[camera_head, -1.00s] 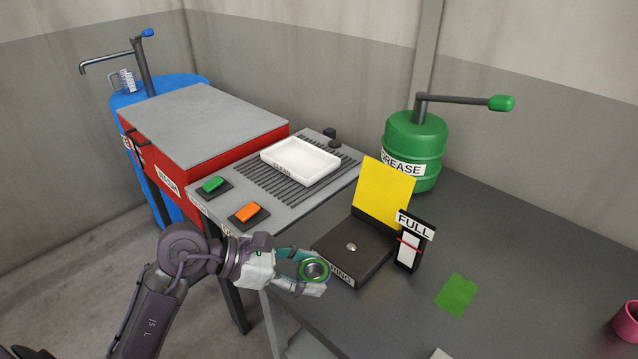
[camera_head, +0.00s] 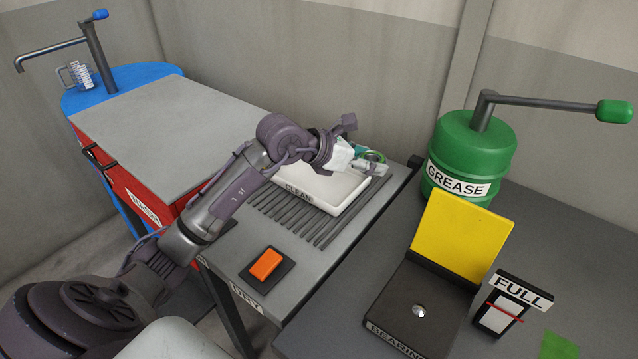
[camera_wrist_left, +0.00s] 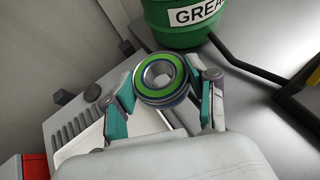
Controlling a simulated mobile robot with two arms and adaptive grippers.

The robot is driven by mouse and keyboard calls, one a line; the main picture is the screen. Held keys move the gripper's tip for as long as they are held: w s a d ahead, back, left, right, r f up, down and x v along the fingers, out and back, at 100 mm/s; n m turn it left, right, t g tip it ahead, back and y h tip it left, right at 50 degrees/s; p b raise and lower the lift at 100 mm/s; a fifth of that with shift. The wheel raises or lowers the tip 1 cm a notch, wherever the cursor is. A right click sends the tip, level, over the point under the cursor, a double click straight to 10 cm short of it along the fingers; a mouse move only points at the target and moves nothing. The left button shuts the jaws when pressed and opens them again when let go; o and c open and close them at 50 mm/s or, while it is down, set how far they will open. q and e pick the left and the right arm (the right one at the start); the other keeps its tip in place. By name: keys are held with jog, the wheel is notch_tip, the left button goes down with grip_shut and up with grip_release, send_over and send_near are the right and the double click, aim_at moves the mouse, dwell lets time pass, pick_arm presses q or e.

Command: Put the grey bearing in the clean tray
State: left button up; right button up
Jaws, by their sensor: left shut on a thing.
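My left gripper (camera_head: 373,167) reaches in from the left and is shut on the bearing (camera_wrist_left: 160,96), a grey ring with a green face and an open bore. The bearing also shows small at the fingertips in the head view (camera_head: 373,156). The gripper holds it above the far right part of the white clean tray (camera_head: 330,193), which my arm partly covers. In the left wrist view the tray (camera_wrist_left: 85,147) lies below and left of the bearing. The gap between bearing and tray is hard to judge. My right gripper is not in view.
The tray rests on a slatted bench (camera_head: 300,222) with an orange button (camera_head: 266,264). To the right stand a green grease drum (camera_head: 470,150) with a long handle, a black box with a raised yellow lid (camera_head: 462,238) and a FULL gauge (camera_head: 500,310). A red cabinet (camera_head: 120,190) stands left.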

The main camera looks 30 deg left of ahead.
pick_arm(q)
jog(key=w+a+n+y, duration=0.1)
jog(key=w+a, duration=0.1)
jog(key=a, duration=0.1)
jog(key=t+p, duration=0.1)
send_over(314, 181)
notch_tip(314, 181, down, 6)
jog(key=shift+r, duration=0.2)
notch_tip(314, 181, down, 3)
jog(key=shift+f+p, duration=0.1)
jog(key=shift+p, duration=0.2)
jog(key=shift+f, duration=0.45)
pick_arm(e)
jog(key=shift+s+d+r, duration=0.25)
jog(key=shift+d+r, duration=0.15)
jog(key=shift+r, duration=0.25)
pick_arm(q)
jog(key=shift+f, duration=0.1)
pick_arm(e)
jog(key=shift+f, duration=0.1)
pick_arm(q)
jog(key=o, duration=0.9)
jog(key=shift+f, duration=0.15)
jog(key=o, duration=0.5)
